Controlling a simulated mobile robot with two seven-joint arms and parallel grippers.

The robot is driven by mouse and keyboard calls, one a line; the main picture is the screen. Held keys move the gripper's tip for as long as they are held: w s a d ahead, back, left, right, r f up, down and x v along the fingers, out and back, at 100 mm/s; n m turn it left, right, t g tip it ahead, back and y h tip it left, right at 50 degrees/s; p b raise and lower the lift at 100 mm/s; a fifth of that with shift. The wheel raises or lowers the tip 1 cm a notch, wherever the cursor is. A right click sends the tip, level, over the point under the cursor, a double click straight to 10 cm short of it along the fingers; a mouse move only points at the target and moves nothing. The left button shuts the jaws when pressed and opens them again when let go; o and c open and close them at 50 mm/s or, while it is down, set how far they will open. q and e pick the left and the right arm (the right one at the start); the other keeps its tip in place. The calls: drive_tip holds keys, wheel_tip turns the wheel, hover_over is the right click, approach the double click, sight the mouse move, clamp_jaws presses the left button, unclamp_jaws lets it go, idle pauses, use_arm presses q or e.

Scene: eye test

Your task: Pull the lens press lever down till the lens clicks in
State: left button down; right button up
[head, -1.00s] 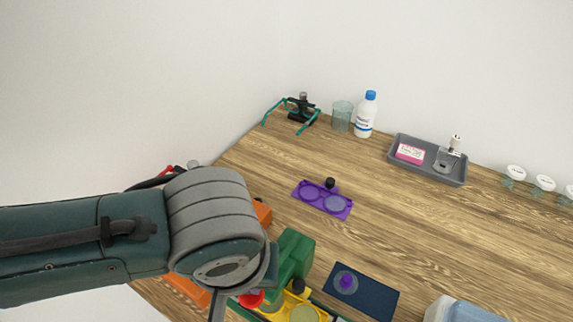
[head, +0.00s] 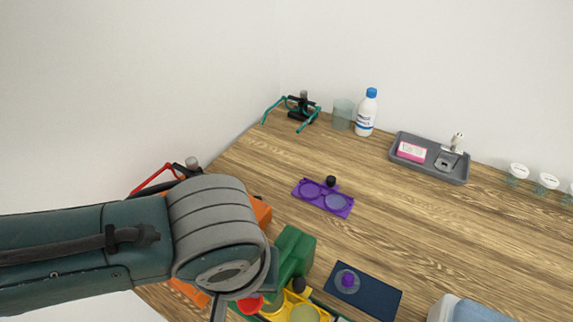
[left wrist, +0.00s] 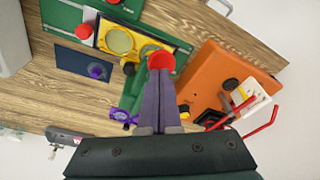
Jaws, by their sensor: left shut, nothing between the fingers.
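The lens press is a green body (head: 294,252), seen in the head view at the bottom middle, beside my left wrist. Its lever ends in a red knob (head: 248,304); the lever arm is mostly hidden. A yellow holder (head: 285,311) with a pale round lens disc (head: 304,313) sits at its foot. In the left wrist view the green body (left wrist: 133,92) stands behind my left gripper (left wrist: 160,72), which is shut and empty. Its fingertips overlap the lower edge of the red knob (left wrist: 161,60); whether they touch cannot be told. My right gripper is not in view.
A navy mat (head: 382,291) with a purple-handled lens lies right of the press. An orange stand (left wrist: 207,72) with red frames (left wrist: 262,125) is close beside my gripper. A purple tray (head: 345,208) lies behind. The middle right of the table is clear.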

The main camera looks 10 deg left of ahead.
use_arm(q)
drive_tip(key=shift+f+b, duration=0.55)
drive_tip(key=shift+f, duration=0.2)
drive_tip(key=shift+r, duration=0.1)
idle(0.3)
wheel_tip(320, 180, up, 8)
drive_tip(key=p, duration=0.9)
drive_tip(key=shift+r, duration=0.2)
idle(0.4)
